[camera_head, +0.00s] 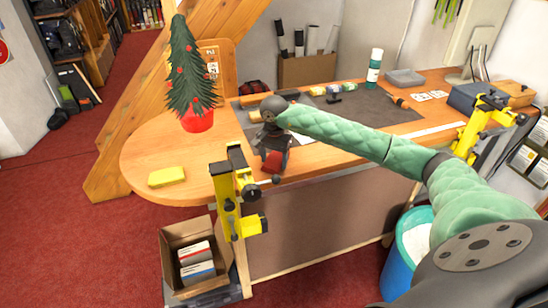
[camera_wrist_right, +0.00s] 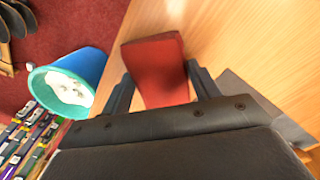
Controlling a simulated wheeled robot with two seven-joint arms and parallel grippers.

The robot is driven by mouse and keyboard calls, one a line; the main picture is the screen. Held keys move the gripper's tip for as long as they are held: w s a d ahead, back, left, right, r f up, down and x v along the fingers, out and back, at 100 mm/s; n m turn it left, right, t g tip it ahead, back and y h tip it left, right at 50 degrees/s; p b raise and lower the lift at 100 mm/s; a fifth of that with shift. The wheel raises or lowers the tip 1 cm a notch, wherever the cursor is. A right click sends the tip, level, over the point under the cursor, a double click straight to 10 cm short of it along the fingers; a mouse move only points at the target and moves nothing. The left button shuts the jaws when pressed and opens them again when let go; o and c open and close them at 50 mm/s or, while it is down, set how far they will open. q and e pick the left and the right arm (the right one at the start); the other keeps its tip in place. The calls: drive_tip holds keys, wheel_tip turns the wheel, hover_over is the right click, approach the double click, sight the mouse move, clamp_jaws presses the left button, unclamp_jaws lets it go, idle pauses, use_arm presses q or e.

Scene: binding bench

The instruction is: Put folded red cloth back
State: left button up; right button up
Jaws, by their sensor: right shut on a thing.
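The folded red cloth (camera_wrist_right: 155,70) is between the two fingers of my right gripper (camera_wrist_right: 160,85) in the right wrist view, and the gripper is shut on it. In the head view the right gripper (camera_head: 272,172) points down at the bench's front edge, with a bit of the red cloth (camera_head: 271,160) showing at its fingers. The wooden bench top (camera_head: 135,155) lies beyond the cloth; I cannot tell whether the cloth touches it. My left gripper does not show.
A yellow sponge (camera_head: 167,177) and a small decorated tree in a red pot (camera_head: 197,120) stand left on the bench. A yellow clamp (camera_head: 232,190) stands at the front edge. A blue bin (camera_head: 400,275) is below right. A green bottle (camera_head: 374,68) stands behind.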

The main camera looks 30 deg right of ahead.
sight(274, 160)
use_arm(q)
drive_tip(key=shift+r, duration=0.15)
use_arm(e)
drive_tip(key=shift+f, duration=0.1)
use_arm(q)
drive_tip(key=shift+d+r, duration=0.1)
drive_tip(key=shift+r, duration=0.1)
use_arm(e)
drive_tip(key=o, duration=0.9)
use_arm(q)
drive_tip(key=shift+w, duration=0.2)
use_arm(e)
drive_tip(key=shift+o, duration=0.2)
drive_tip(key=shift+r, duration=0.3)
drive_tip(key=shift+r+b, duration=0.2)
drive_tip(key=shift+b, duration=0.1)
drive_tip(key=shift+r+b, duration=0.35)
drive_tip(key=shift+r, duration=0.6)
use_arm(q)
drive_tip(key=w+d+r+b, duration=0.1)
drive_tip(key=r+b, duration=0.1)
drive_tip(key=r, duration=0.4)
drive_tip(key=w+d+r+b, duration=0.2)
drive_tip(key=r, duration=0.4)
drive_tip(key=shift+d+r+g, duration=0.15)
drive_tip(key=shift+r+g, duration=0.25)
use_arm(e)
wheel_tip(274, 160, up, 9)
drive_tip(key=shift+r, duration=0.15)
